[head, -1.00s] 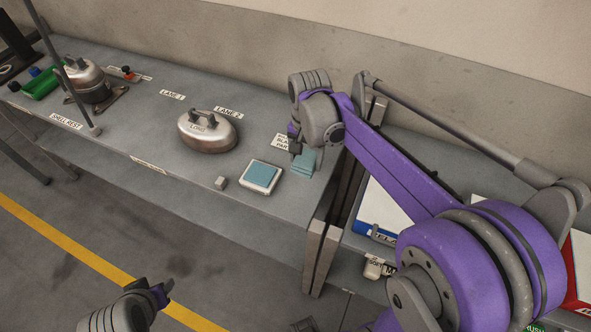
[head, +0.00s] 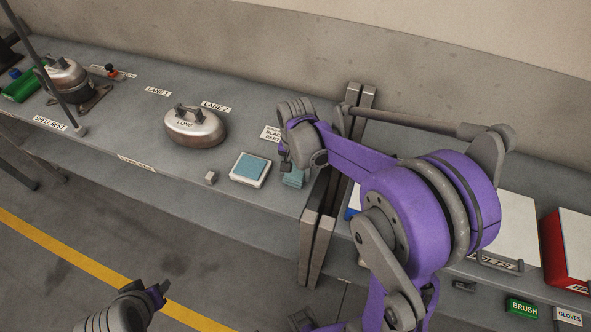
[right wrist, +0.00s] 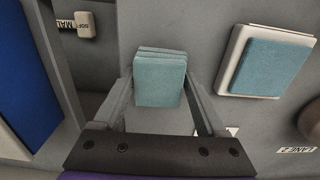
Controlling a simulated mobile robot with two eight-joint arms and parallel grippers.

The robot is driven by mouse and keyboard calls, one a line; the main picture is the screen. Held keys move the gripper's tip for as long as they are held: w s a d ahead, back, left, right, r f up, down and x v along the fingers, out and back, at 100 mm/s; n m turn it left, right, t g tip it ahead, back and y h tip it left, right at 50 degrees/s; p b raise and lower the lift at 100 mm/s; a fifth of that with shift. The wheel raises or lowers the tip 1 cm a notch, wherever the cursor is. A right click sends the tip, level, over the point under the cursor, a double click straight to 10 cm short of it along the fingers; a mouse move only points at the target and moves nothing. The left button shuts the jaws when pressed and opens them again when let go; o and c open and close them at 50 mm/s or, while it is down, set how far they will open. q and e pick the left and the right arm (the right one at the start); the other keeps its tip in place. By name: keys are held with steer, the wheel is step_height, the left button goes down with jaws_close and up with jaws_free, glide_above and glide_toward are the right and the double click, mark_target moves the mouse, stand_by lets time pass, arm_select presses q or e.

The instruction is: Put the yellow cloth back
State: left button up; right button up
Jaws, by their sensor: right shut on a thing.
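No yellow cloth shows in either view. A folded teal cloth stack (head: 293,179) is at the right end of the bench; it also shows in the right wrist view (right wrist: 160,82). My right gripper (head: 289,164) is shut on this stack, with one finger on each side of it. I cannot tell whether the stack touches the bench. A white tray (head: 236,178) with a teal pad (head: 252,167) lies just left of the stack. My left gripper (head: 158,293) is low at the left, apart from the bench; its jaw opening is not clear.
A metal lid marked LONG (head: 195,128) and a small grey block (head: 211,177) stand left of the tray. Bench posts (head: 317,235) stand at the right. A second surface beyond holds a red box (head: 565,250). Lanes 1 and 2 look mostly clear.

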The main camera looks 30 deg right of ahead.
mark_target(295, 169)
steer(key=shift+f, duration=0.15)
steer(key=o, duration=1.2)
steer(key=shift+o, duration=0.2)
steer(key=shift+r, duration=0.25)
step_height(295, 169, up, 11)
steer(key=p, duration=0.1)
steer(key=s+a+f+n+t, duration=0.2)
steer(key=s+a+n, duration=0.1)
steer(key=s+n, duration=0.2)
steer(key=s+a+f+n+t, duration=0.2)
steer(key=s+n, duration=0.3)
steer(key=s, duration=0.4)
steer(key=shift+s+a+f+t, duration=0.15)
steer(key=shift+s+a+t, duration=0.05)
steer(key=shift+a+t, duration=0.65)
